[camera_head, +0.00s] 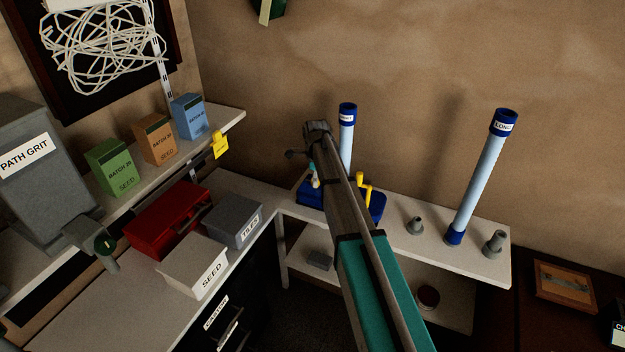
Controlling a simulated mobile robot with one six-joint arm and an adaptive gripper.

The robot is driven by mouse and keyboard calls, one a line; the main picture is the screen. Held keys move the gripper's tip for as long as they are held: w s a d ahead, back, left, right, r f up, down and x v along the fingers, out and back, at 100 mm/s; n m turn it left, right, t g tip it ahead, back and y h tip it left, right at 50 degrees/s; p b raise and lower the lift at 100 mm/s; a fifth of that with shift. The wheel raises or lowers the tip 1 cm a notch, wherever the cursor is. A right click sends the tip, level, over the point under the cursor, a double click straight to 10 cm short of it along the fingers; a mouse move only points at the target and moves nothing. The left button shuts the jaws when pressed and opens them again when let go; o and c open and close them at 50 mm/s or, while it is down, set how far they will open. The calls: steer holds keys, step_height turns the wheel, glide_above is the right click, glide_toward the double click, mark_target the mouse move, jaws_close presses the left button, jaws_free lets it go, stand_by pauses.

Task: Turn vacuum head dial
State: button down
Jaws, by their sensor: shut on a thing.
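The blue vacuum head (375,207) sits on the white bench along the back wall. A pale blue tube (347,135) with dark blue ends stands upright behind it, and a yellow bent handle (365,188) rises from its right side. My arm crosses in front and hides the middle of the head. My gripper (314,178) is at the left part of the head, shut, with its fingertips small and mostly covered by my arm. The dial is not clearly visible, and the exact contact on it cannot be made out.
A red case (172,220), a grey box (233,222) and a white SEED box (193,265) fill the left counter. A shelf with seed boxes (157,139) is above.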

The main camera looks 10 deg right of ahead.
steer(key=shift+w, duration=0.1)
steer(key=shift+c, duration=1.3)
jaws_free()
steer(key=shift+r, duration=0.1)
